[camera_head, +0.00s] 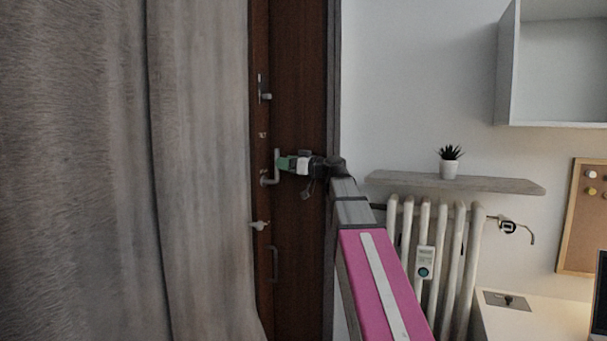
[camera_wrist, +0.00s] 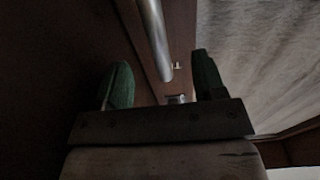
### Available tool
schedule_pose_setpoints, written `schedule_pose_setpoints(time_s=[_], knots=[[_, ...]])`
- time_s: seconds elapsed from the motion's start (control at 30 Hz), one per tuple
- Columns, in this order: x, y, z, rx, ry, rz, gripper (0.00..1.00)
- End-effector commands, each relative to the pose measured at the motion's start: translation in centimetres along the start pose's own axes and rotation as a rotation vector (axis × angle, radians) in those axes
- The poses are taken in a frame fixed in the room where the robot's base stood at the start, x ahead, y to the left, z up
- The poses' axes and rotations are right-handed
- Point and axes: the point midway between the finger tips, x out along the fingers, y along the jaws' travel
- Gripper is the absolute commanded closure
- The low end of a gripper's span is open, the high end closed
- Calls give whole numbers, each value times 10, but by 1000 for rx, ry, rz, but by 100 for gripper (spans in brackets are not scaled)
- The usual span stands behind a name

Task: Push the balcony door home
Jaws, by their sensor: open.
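The balcony door (camera_head: 298,110) is a dark brown wooden panel, seen in the head view between the grey curtain and the white wall. Its metal handle (camera_head: 277,165) is at mid height, near the door's left side. My gripper (camera_head: 284,163) is at the handle, its green fingertips beside the upright part. In the wrist view my open gripper (camera_wrist: 160,88) has its two green fingers apart, with the metal handle bar (camera_wrist: 154,40) showing between them. I cannot tell whether the fingers touch the handle. The curtain hides whatever lies left of the door's edge.
A grey curtain (camera_head: 195,170) hangs close on the left. To the right are a radiator (camera_head: 425,225), a shelf (camera_head: 400,182) with a potted plant (camera_head: 449,162), and a white desk (camera_head: 540,318). Other metal fittings (camera_head: 264,90) sit on the door above and below the handle.

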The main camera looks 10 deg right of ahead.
Motion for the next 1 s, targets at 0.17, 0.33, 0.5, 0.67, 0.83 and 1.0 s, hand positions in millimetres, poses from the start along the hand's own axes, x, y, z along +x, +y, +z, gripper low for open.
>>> schedule_pose_setpoints(time_s=[0.17, 0.33, 0.5, 0.67, 0.83, 1.0], knots=[[-13, 0, 0, 0, 0, 1, 36], [-25, 0, 0, 0, 0, 1, 36], [-36, 0, 0, 0, 0, 1, 36], [-47, 0, 0, 0, -1, 1, 36], [-59, 0, 0, 0, 0, 1, 36], [-70, 0, 0, 0, 0, 1, 36]])
